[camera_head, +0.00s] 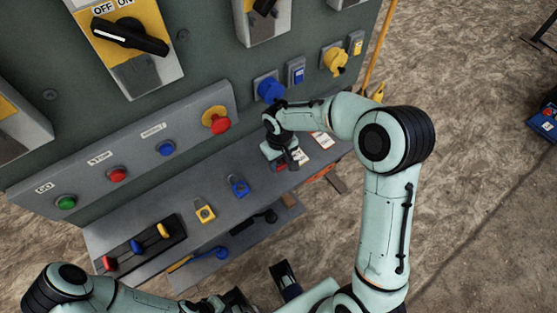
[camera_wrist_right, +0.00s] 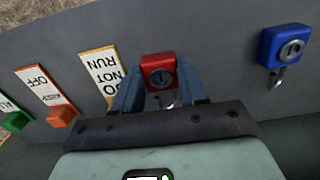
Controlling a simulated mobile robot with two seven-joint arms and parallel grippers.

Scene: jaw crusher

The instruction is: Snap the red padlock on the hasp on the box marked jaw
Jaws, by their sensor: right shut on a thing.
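The red padlock (camera_wrist_right: 158,72) is between the fingertips of my right gripper (camera_wrist_right: 160,88), which is shut on it; its keyhole faces the wrist camera. In the head view my right gripper (camera_head: 284,160) points down over the right part of the grey shelf, and only a bit of red shows beside it. I cannot tell whether the padlock touches the shelf. No box label reading jaw is legible, and I cannot make out its hasp. A switch box (camera_head: 146,72) with a black handle is at upper left. Of my left arm only upper links show.
The grey shelf (camera_head: 165,210) holds a blue padlock (camera_head: 240,187), a yellow padlock (camera_head: 205,213) and several tags, including a DO NOT RUN tag (camera_wrist_right: 101,72). A button panel (camera_head: 140,155) and blue and yellow knobs (camera_head: 335,60) are on the cabinet behind. Open floor is at right.

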